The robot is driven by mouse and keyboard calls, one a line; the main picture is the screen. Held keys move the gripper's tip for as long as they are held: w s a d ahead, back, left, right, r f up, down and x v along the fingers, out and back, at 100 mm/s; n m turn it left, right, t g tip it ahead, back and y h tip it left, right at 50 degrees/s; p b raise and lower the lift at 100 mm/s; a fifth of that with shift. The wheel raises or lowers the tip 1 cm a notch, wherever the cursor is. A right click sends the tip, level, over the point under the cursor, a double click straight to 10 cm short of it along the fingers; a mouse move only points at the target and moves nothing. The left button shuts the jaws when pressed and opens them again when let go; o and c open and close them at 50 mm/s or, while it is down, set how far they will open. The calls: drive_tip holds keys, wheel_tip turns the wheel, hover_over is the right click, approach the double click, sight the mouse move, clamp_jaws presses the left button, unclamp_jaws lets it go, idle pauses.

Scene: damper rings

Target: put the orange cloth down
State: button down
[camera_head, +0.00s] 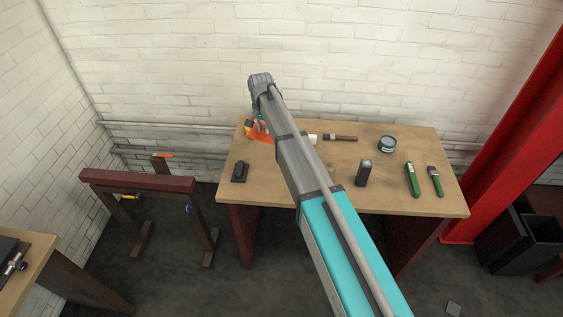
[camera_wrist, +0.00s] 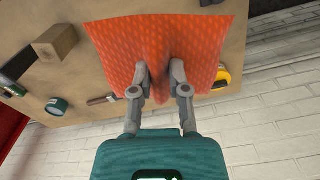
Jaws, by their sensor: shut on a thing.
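The orange cloth (camera_wrist: 118,48) is bunched between the two fingers of my gripper (camera_wrist: 160,75) in the wrist view, and its sides spread out flat beyond them. In the head view the cloth (camera_head: 262,138) shows only partly at the back left of the wooden table (camera_head: 290,199), behind my arm. My gripper (camera_head: 259,125) is over that corner, mostly hidden by the arm. I cannot tell whether the cloth touches the tabletop.
A yellow tape measure (camera_wrist: 222,77) is beside the cloth. A black object (camera_head: 240,171) lies at the left front. A brush (camera_head: 341,138), a round tin (camera_head: 387,144), a dark block (camera_head: 364,172) and green-handled tools (camera_head: 412,180) are to the right. The front middle is mostly clear.

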drive_tip(key=shift+w+d, duration=0.15)
drive_tip(key=shift+d, duration=0.1)
drive_tip(key=shift+f, duration=0.15)
drive_tip(key=shift+d+f+b, duration=0.15)
drive_tip(key=shift+f+b, duration=0.1)
drive_tip(key=shift+b, duration=0.15)
drive_tip(key=b, duration=1.6)
hover_over(279, 179)
wheel_tip(279, 179, down, 16)
drive_tip(key=shift+r, duration=0.1)
drive_tip(key=shift+f+b, duration=2.4)
drive_tip(key=shift+f, duration=0.15)
drive_tip(key=shift+f, duration=0.15)
drive_tip(key=shift+f+b, duration=0.6)
drive_tip(key=shift+b, duration=0.15)
